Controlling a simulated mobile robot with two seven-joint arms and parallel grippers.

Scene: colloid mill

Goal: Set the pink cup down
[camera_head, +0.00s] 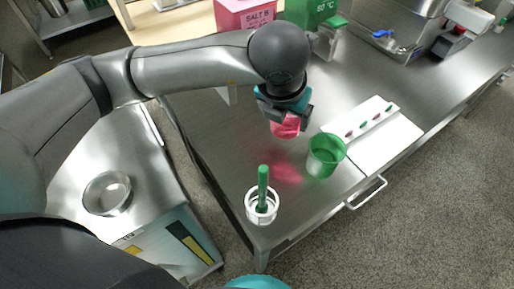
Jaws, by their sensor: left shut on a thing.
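The pink cup (285,128) is in the jaws of my left gripper (285,108). The gripper comes down from above and hides the cup's upper part. The cup appears to be held above the steel table (215,125), with a pink tint on the table surface below it. My right gripper is not in view.
A green cup (325,158) stands right of the pink cup, beside a white board (385,140) with small red and green pieces. A white holder (262,207) with a green stick (263,180) stands near the front corner. A pink box (245,14) and green box (308,12) stand behind.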

